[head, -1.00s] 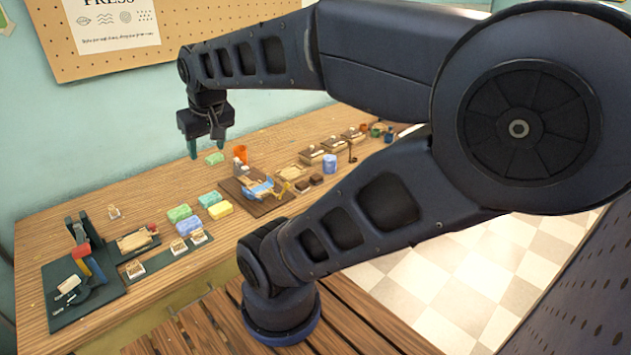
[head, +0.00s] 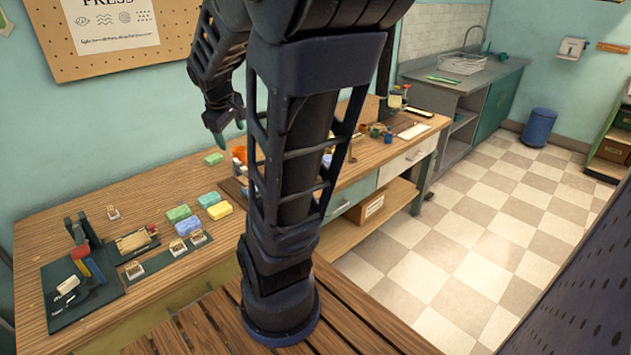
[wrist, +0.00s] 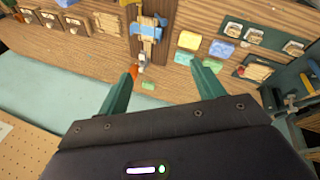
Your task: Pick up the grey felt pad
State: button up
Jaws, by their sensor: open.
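I cannot make out a grey felt pad for certain in either view; my arm hides part of the table in the head view. My gripper (head: 226,128) is raised above the back of the long wooden table (head: 85,199). In the wrist view its two green fingers (wrist: 163,72) are spread apart with nothing held between them. A small green block (wrist: 148,85) shows beyond and between the fingers, well below them; it also lies on the table in the head view (head: 214,158).
Several coloured soap blocks (head: 219,210) lie mid-table. A dark green mat with a press (head: 85,262) is at the left end. A wooden board with a blue item (wrist: 147,28) and crates (wrist: 75,24) show in the wrist view. The pegboard wall (head: 60,55) stands behind.

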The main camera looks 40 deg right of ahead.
jog(key=w+d+f+n+g+h, duration=0.1)
jog(key=w+d+f+n, duration=0.15)
jog(key=d+f, duration=0.4)
jog(key=w+d+f+n+g, duration=0.1)
jog(key=w+d+f+n, duration=0.2)
jog(key=d, duration=0.6)
jog(key=w+d+f+n+g+h, duration=0.1)
jog(key=d+f+n, duration=0.35)
jog(key=d, duration=0.35)
jog(key=shift+s+d+f+n, duration=0.3)
jog(key=shift+d+f+n, duration=0.35)
jog(key=shift+d+f, duration=2.05)
jog(key=shift+s+d+f+n, duration=0.45)
jog(key=shift+d+f, duration=1.1)
jog(key=shift+f, duration=2.2)
jog(key=shift+s+d+f+n, duration=0.15)
jog(key=shift+d+f+n, duration=0.65)
jog(key=shift+d+f, duration=1.9)
jog(key=shift+a+f, duration=0.55)
jog(key=shift+a, duration=0.05)
jog(key=c, duration=1.1)
